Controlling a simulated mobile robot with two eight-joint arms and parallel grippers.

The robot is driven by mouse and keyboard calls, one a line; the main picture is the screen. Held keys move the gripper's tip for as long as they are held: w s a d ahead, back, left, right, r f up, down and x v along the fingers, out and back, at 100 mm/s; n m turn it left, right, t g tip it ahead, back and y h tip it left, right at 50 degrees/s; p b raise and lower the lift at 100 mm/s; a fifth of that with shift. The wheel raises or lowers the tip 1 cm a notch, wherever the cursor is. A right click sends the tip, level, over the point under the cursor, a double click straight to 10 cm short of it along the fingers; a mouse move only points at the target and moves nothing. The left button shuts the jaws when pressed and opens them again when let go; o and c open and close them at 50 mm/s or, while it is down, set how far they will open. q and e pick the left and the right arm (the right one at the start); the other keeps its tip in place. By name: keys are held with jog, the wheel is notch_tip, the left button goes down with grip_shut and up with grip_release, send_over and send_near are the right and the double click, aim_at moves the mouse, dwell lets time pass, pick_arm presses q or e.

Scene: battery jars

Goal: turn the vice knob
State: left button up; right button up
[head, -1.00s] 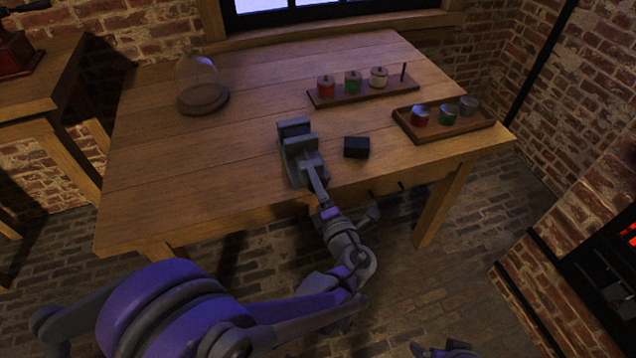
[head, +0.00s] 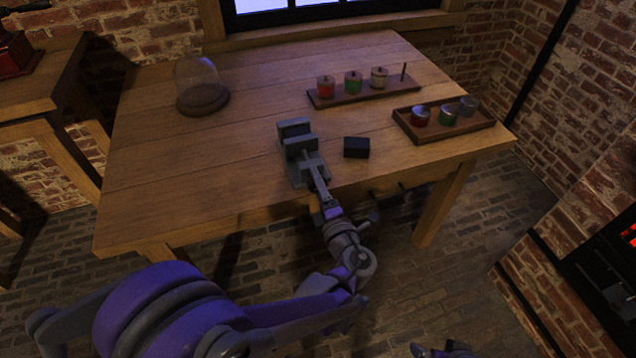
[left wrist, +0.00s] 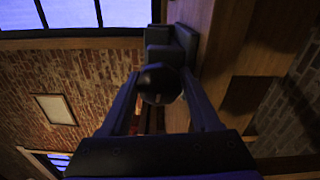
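The grey vice (head: 298,150) stands at the front edge of the wooden table, also visible in the left wrist view (left wrist: 168,42). Its round dark knob (left wrist: 160,84) faces my left wrist camera. My left gripper (head: 318,184) reaches up to the vice from the front. In the left wrist view its two fingers (left wrist: 161,78) lie on either side of the knob, tips against its sides with no clear gap. The knob is mostly hidden by the gripper in the head view. A piece of my right gripper (head: 443,350) shows at the bottom edge; its fingers are unclear.
A black block (head: 356,147) lies right of the vice. A rack (head: 340,98) with several jars and a tray (head: 425,138) with jars stand at the right. A glass dome (head: 197,85) on a round base is at the back left. The table's left-middle is clear.

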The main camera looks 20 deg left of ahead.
pick_arm(q)
jog(key=o, duration=0.4)
jog(key=shift+c, duration=0.2)
jog(key=shift+s+d, duration=0.1)
jog(key=v, duration=1)
jog(key=shift+s+d+p, duration=0.2)
jog(key=shift+s+p, duration=0.05)
jog(key=shift+p, duration=0.2)
